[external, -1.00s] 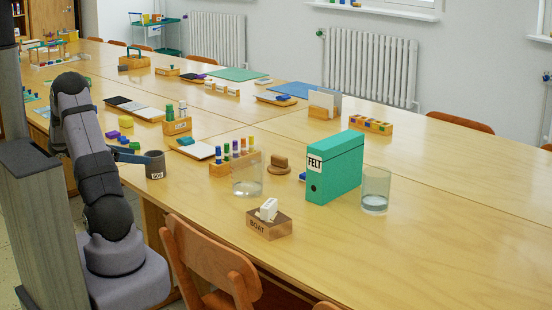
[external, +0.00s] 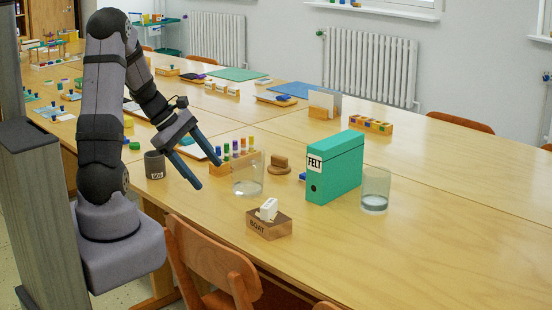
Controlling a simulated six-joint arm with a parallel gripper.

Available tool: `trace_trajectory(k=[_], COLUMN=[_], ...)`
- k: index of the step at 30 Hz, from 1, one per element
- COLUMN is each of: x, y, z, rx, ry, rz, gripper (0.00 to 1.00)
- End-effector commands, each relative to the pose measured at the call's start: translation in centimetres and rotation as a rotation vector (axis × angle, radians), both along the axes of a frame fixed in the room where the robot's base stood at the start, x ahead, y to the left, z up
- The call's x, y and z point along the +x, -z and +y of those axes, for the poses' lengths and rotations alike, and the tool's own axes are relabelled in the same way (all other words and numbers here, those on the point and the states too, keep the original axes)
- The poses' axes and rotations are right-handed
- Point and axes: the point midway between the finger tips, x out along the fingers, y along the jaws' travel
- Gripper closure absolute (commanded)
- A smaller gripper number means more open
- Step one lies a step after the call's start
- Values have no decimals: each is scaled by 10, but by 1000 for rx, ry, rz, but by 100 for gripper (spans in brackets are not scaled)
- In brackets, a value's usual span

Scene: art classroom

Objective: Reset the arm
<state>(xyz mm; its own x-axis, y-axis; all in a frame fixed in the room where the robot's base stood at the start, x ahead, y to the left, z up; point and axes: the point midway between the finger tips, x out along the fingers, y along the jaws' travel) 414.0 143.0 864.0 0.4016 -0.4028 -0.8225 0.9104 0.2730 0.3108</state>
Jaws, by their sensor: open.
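My gripper (external: 207,174) shows in the external view at the end of my raised, bent arm. Its two blue fingers are apart and hold nothing. It hangs above the left part of the wooden table (external: 400,255), pointing down and to the right. It appears just left of the glass (external: 247,175) and in front of the wooden rack with coloured markers (external: 235,150). The exact gap to them cannot be told.
A dark grey mug (external: 155,166) stands left of my gripper. To the right are a wooden block labelled BOAT (external: 268,226), a green FELT binder (external: 338,170) and another glass (external: 375,190). Chairs (external: 215,265) line the near edge. The right front of the table is clear.

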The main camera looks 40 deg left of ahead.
Motion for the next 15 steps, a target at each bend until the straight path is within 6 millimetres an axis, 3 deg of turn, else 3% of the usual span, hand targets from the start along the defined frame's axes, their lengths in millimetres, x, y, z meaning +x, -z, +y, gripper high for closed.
trace_trajectory(k=[1, 6, 10, 15], x=[-10, -57, -91, -119], y=[-18, -37, -52, -66], z=[-32, -97, -125, -140], rx=[68, 295, 447, 594], ry=[164, 697, 1084, 1467], rz=[15, 30, 10, -34], gripper=[34, 34, 34, 34])
